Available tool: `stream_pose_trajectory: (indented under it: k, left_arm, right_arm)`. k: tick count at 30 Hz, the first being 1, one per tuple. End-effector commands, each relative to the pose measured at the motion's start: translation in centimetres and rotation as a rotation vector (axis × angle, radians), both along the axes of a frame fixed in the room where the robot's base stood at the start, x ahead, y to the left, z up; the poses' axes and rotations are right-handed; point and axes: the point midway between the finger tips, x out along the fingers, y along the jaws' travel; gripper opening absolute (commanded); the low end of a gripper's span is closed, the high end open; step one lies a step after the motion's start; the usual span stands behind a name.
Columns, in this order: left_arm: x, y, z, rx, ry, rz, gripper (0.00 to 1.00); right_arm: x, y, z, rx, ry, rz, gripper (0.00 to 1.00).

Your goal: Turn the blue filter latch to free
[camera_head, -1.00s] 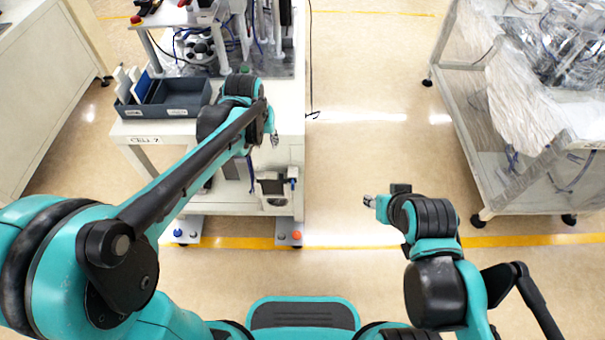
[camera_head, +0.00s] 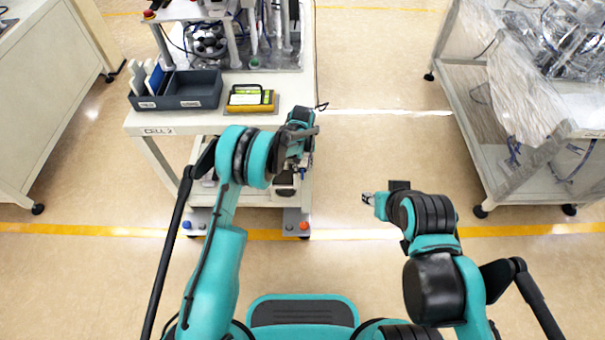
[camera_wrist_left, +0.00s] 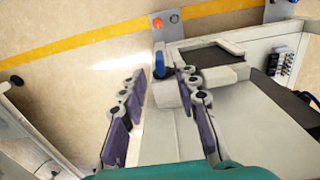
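The blue filter latch (camera_wrist_left: 159,64) stands up from a pale block at the side of the white cell in the left wrist view. My left gripper (camera_wrist_left: 161,82) is open, its two purple-padded fingers spread. The latch shows just beyond the fingertips, in the gap between them, and I see no contact. In the head view my left wrist and gripper (camera_head: 296,165) are over the cell's front right corner, and they largely hide the filter area. My right gripper (camera_head: 369,198) hangs over open floor, too small to read.
The cell table (camera_head: 215,123) carries a grey bin (camera_head: 178,92) and a yellow-edged case (camera_head: 250,98). A foot plate with an orange knob (camera_head: 304,226) sits below. A wrapped cart (camera_head: 483,120) stands right. The floor between is clear.

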Motion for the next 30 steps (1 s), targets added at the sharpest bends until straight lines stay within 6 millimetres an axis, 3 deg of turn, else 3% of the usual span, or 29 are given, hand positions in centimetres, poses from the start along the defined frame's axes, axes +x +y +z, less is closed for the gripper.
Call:
stream_pose_trajectory:
  k: [9,18,19,22,30]
  left_arm:
    - [0.0,0.0,-5.3,0.0,-0.001,0.0,0.31]
    - [0.0,0.0,-5.8,0.0,-0.001,0.0,0.31]
    - [0.0,0.0,-5.8,0.0,-0.001,0.0,0.28]
    - [0.0,0.0,-5.8,0.0,-0.001,0.0,0.02]
    - [0.0,0.0,-5.7,0.003,-0.001,0.0,0.0]
  right_arm:
    - [0.0,0.0,-2.4,0.0,0.0,0.0,0.4]
    - [0.0,0.0,-2.4,0.0,0.0,0.0,0.4]
    - [0.0,0.0,-2.4,0.0,0.0,0.0,0.4]
    - [0.0,0.0,-2.4,0.0,0.0,0.0,0.4]
    - [0.0,0.0,-2.4,0.0,0.0,0.0,0.4]
